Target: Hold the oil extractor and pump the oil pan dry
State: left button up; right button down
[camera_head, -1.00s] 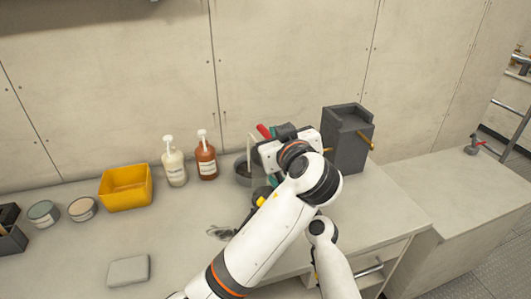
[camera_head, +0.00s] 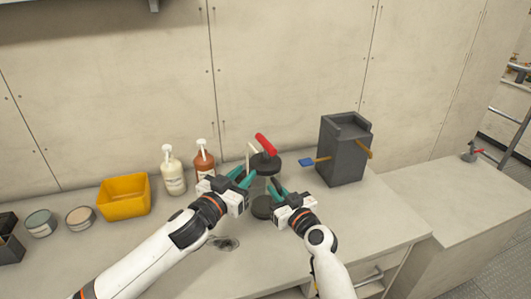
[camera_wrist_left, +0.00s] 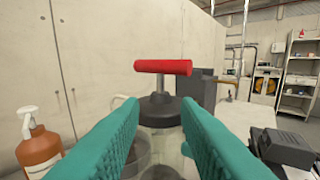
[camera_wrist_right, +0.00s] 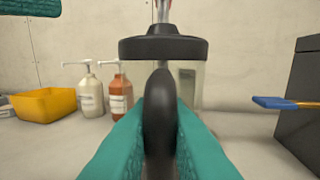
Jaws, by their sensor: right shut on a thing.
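The oil extractor has a clear cylinder, a black lid (camera_head: 264,162) and a red T-handle (camera_head: 266,145); it stands upright on the bench. My right gripper (camera_head: 277,188) is shut on its black side grip, which shows between the teal fingers in the right wrist view (camera_wrist_right: 160,110). My left gripper (camera_head: 245,180) is open and empty. In the left wrist view its fingers are wide apart, with the extractor beyond them and the red T-handle (camera_wrist_left: 163,67) above fingertip height. A grey round vessel (camera_wrist_left: 138,152), seemingly the oil pan, is partly hidden beside the extractor.
A grey box-shaped holder (camera_head: 343,150) with a blue-tipped brush (camera_head: 307,162) stands right of the extractor. White (camera_head: 173,172) and brown (camera_head: 204,160) pump bottles and a yellow bin (camera_head: 124,196) are left. The front right of the bench (camera_head: 375,215) is clear.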

aim_at(264, 154)
pick_arm(q)
jog(key=x, duration=1.1)
jog(key=shift+w+d, duration=0.2)
jog(key=shift+w, duration=0.15)
grip_shut()
